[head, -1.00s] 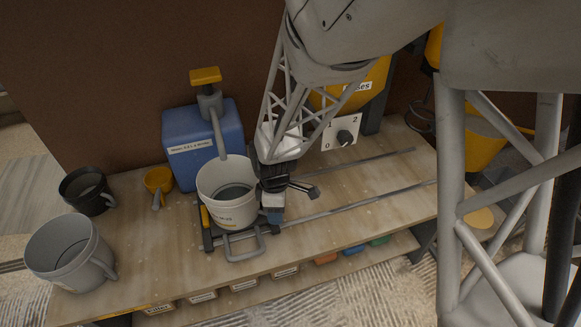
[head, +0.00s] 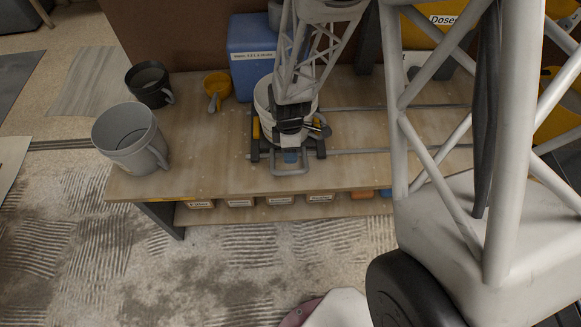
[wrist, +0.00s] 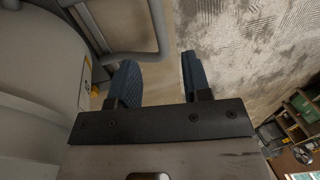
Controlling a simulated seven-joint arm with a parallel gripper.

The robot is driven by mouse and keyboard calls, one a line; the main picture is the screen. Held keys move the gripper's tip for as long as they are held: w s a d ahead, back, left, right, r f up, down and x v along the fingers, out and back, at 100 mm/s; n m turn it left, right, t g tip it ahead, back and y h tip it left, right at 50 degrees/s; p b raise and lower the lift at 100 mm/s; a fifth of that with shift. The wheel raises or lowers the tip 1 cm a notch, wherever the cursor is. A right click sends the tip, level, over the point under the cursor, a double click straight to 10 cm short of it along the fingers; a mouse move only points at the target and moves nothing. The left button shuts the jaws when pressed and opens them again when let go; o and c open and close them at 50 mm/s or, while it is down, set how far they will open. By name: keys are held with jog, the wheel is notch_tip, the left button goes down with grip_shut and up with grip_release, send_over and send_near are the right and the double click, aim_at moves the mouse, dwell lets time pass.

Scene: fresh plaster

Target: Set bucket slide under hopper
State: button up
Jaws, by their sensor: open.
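The white bucket (head: 262,98) stands upright on the dark slide (head: 256,128), at the left end of two metal rails (head: 352,152) on the bench. The slide's grey loop handle (head: 274,166) sticks out at the bench's front side. My gripper (head: 290,156) is open and low in front of the bucket, near the handle. In the wrist view, my gripper's blue fingers (wrist: 158,82) are apart with nothing gripped, and the handle (wrist: 130,56) lies just ahead; contact is unclear. The yellow hopper (head: 446,36) is at the upper right, partly hidden by my structure.
A blue container (head: 250,62) stands behind the bucket. Labelled bins (head: 281,200) sit on the shelf below. The visible bench right of the slide looks clear.

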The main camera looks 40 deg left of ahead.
jog(key=shift+f, duration=0.2)
jog(key=shift+s+d+f, duration=0.15)
jog(key=shift+d+f, duration=0.05)
jog(key=shift+f, duration=1)
jog(key=shift+s+d+f, duration=0.15)
jog(key=shift+s+f, duration=0.05)
jog(key=shift+f, duration=1.05)
jog(key=shift+s+d+f, duration=0.15)
jog(key=shift+d+f, duration=0.05)
jog(key=shift+f, duration=1)
grip_shut()
